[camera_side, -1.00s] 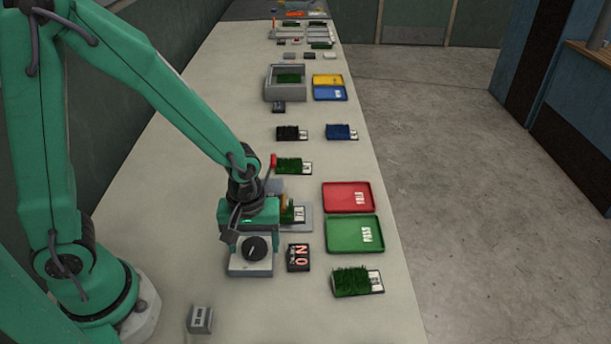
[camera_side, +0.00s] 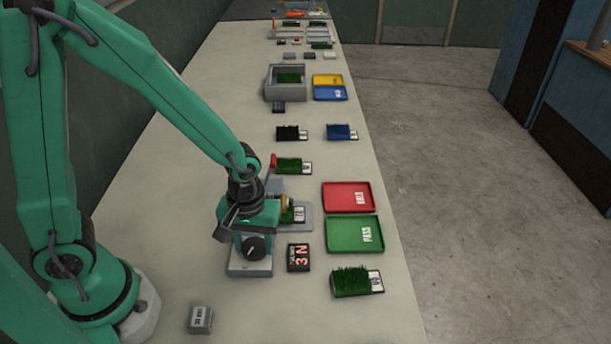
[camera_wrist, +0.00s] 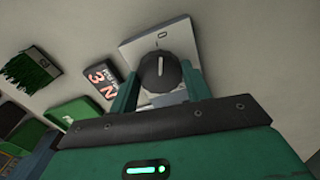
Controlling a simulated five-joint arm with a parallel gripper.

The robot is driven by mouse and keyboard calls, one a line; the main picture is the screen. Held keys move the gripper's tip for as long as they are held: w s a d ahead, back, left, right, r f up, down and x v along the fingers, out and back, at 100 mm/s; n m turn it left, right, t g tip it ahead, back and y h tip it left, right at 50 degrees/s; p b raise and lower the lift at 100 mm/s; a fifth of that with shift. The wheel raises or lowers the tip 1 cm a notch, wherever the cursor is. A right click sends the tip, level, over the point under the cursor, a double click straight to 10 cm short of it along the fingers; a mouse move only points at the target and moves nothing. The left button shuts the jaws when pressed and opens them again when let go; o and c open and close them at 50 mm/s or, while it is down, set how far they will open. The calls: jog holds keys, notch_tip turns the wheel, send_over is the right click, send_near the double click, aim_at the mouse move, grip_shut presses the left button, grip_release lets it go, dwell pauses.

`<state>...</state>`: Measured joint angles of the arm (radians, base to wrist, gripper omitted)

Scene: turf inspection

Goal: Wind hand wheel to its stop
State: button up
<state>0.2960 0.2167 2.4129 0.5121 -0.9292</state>
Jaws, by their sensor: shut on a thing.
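The hand wheel is a black round knob (camera_side: 253,247) with a pale line, on a grey box (camera_side: 250,268) at the near part of the bench. In the wrist view the knob (camera_wrist: 162,72) sits on the pale top plate (camera_wrist: 128,48), its line close to upright in the picture. My gripper (camera_wrist: 158,80) is shut on the knob, with a green finger on each side. In the side view my gripper (camera_side: 249,240) hangs over the box and hides part of it. The readout (camera_side: 298,258) beside the box shows 3 N.
A green PASS tray (camera_side: 334,235) and a red tray (camera_side: 335,198) lie to the right. A turf sample (camera_side: 348,281) lies near the right edge. A fixture holding turf (camera_side: 303,222) stands just behind my gripper. A small grey block (camera_side: 200,320) is at the front left.

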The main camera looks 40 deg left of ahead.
jog(key=m, duration=0.7)
jog(key=shift+m, duration=0.4)
jog(key=m, duration=1.3)
jog(key=shift+m, duration=0.3)
jog(key=m, duration=0.6)
jog(key=shift+m, duration=0.4)
jog(key=o, duration=1)
jog(key=shift+r, duration=0.1)
